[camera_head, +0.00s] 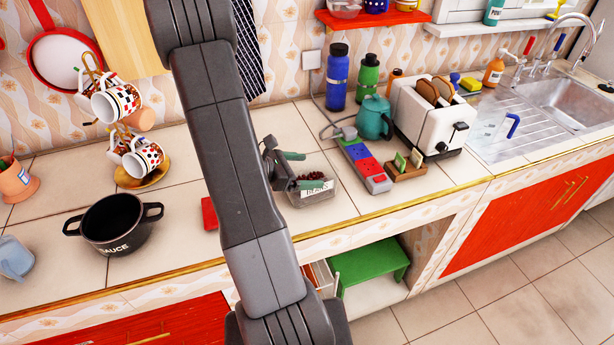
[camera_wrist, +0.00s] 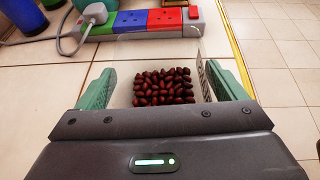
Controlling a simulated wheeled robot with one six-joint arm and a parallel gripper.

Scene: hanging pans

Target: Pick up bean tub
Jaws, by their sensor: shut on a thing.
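The bean tub (camera_head: 313,197) is a small clear box with dark red beans in it. It is at the counter's front half, right of my arm in the head view. In the wrist view the bean tub (camera_wrist: 163,112) lies between my green finger pads, with its beans showing from above. My gripper (camera_head: 291,170) is shut on the tub, one pad at each side wall; it also shows in the wrist view (camera_wrist: 163,88). I cannot tell whether the tub's bottom touches the counter.
A colourful power strip (camera_head: 362,162) lies just right of the tub, with a teal kettle (camera_head: 375,118), a white toaster (camera_head: 428,118) and a small wooden rack (camera_head: 405,166) beyond. A black pot (camera_head: 113,223) stands left. The counter's front edge is close to the tub.

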